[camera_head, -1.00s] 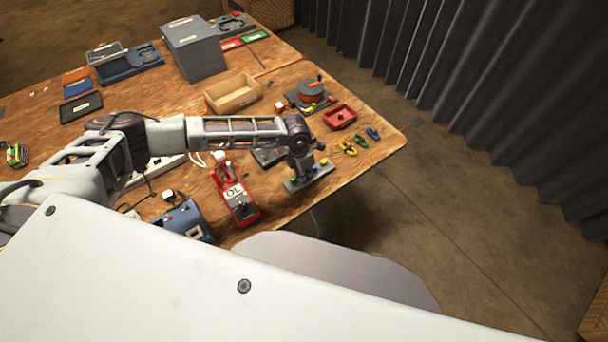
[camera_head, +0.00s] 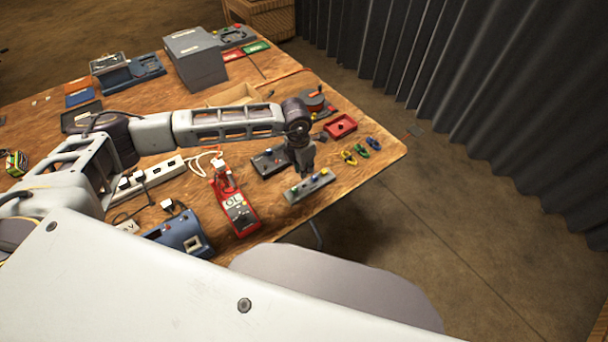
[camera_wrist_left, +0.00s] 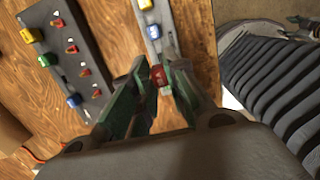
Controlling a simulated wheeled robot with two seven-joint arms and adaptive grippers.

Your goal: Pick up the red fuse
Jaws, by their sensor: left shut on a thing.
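The red fuse (camera_wrist_left: 158,76) is between the fingertips of my left gripper (camera_wrist_left: 152,88) in the left wrist view. The gripper is shut on it. In the head view my left gripper (camera_head: 300,172) is just above a grey fuse strip (camera_head: 318,185) near the table's front right edge; the fingers hide the fuse there. I cannot tell how far the red fuse is from the strip. My right gripper is not in view.
A dark panel (camera_head: 266,163) with coloured parts lies left of the strip. A red device (camera_head: 238,215) and a blue device (camera_head: 185,234) stand nearer the front edge. A red tray (camera_head: 341,126) and several small coloured clips (camera_head: 361,149) lie to the right.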

